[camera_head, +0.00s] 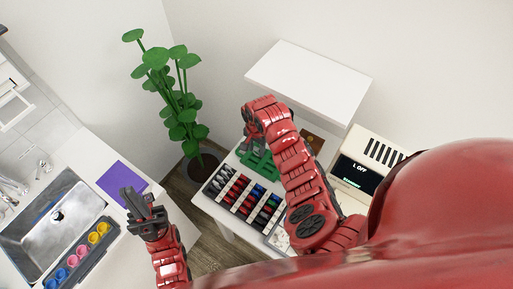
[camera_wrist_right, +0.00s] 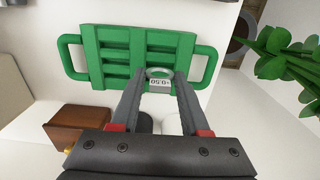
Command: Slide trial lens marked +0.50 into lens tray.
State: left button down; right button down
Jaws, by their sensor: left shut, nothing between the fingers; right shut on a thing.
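The trial lens (camera_wrist_right: 159,72), a pale ring with a tab reading +0.50 upside down, is pinched between the fingertips of my right gripper (camera_wrist_right: 158,84) in the right wrist view. The green lens tray (camera_wrist_right: 112,45), with slats and a handle at each end, lies just beyond the lens; I cannot tell if they touch. In the head view the tray (camera_head: 260,165) is partly hidden by my right arm, and the lens cannot be made out. My left gripper (camera_head: 134,197) is shut and empty near the purple mat, far from the tray.
A case of red, black and blue lenses (camera_head: 241,194) sits beside the tray. A brown wooden box (camera_wrist_right: 80,131) is close by. A white cabinet (camera_head: 308,78), a display unit (camera_head: 357,176) and a potted plant (camera_head: 176,95) surround the table. A purple mat (camera_head: 122,180) and sink (camera_head: 45,215) are left.

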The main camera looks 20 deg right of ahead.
jog(key=shift+f+b, duration=0.45)
jog(key=shift+f, duration=0.6)
jog(key=shift+c, duration=1.6)
grip_release()
